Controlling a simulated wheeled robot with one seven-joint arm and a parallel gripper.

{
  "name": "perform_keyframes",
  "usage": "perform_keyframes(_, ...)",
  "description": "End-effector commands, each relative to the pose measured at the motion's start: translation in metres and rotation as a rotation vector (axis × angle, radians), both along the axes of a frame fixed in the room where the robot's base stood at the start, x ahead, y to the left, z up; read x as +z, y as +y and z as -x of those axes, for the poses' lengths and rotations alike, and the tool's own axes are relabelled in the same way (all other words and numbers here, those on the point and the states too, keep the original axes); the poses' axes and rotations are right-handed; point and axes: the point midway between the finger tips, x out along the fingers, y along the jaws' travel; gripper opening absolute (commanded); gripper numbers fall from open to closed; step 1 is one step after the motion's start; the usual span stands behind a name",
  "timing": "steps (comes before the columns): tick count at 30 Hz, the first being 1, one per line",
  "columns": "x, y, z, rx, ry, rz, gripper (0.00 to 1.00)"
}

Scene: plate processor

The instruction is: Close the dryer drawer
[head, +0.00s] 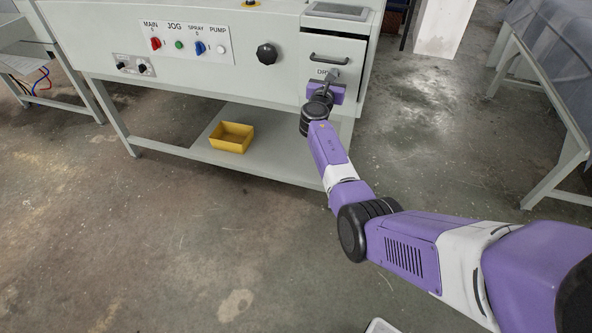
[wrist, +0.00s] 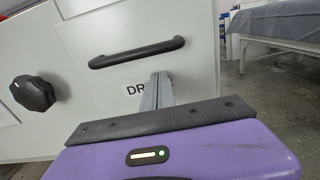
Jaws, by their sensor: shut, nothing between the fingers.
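The dryer drawer (head: 338,56) is at the right end of the machine's front in the head view. It has a black bar handle (head: 329,58) and a label, partly hidden by my gripper. My gripper (head: 334,74) is shut and empty. Its fingertips (wrist: 160,76) are at the drawer front below the handle, over the label; contact cannot be told for certain.
A black knob (head: 267,54) sits left of the drawer, with coloured switches (head: 179,45) further left. A yellow bin (head: 232,137) rests on the lower shelf (head: 270,153). A covered table (head: 560,60) stands at the right.

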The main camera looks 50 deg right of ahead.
Motion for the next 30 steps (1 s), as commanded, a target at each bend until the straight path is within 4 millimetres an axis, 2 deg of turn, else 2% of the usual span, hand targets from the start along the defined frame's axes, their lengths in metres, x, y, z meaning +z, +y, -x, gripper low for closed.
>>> perform_keyframes(3,-0.004,-0.018,-0.006,-0.002,0.000,0.001,0.00)
perform_keyframes(9,-0.002,-0.033,-0.012,-0.001,0.000,0.000,0.00)
perform_keyframes(16,0.001,-0.039,-0.014,0.001,0.000,0.001,0.00)
perform_keyframes(30,0.004,-0.038,-0.013,0.000,-0.002,0.002,0.00)
